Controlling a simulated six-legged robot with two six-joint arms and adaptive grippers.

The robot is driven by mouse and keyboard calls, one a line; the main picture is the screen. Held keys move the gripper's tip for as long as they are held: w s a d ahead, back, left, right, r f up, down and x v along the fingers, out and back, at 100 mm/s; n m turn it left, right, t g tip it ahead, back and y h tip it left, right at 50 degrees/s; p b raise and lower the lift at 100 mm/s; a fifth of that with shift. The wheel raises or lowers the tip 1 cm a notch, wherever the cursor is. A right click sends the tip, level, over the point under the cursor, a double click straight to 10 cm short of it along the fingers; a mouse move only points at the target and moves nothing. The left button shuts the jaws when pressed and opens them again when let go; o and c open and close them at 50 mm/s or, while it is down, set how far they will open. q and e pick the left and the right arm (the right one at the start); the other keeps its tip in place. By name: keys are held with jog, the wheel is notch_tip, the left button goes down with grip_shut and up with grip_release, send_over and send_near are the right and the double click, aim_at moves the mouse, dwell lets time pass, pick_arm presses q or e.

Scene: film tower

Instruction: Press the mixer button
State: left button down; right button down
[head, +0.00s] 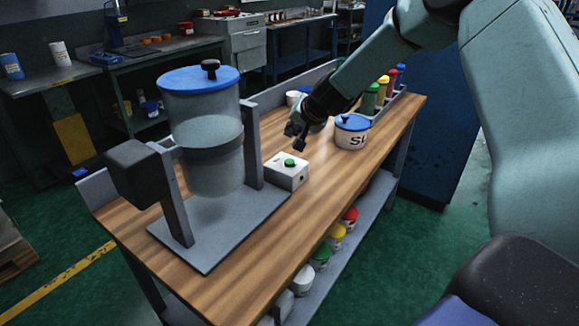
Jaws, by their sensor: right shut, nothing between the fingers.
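The mixer (202,135) is a translucent cylinder with a blue lid, held in a grey frame on a grey base plate (208,250) on the wooden bench. The mixer button (290,162) is green and sits on top of a small white box (287,177) just right of the mixer frame. My right gripper (298,143) reaches in from the upper right. It is shut and empty, with its fingertips pointing down close above the button box. I see a gap between fingertips and button. My left gripper is not in view.
A white tub with a blue lid (351,132) stands right of my right gripper. Behind it is a rack with several coloured bottles (384,88). Several coloured-lid jars (336,236) stand on the lower shelf. The front of the wooden benchtop (245,290) is clear.

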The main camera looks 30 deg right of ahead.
jog(key=b, duration=0.4)
send_over(292, 162)
jog(key=f, duration=0.4)
jog(key=shift+a+f, duration=0.2)
jog(key=shift+f, duration=0.2)
jog(key=shift+s+d+f+b, duration=0.1)
jog(key=shift+d+f+b, duration=0.1)
jog(key=shift+f+b, duration=0.65)
jog(key=shift+a, duration=0.1)
jog(key=shift+f, duration=0.1)
jog(key=shift+f+b, duration=0.3)
jog(key=shift+b, duration=0.1)
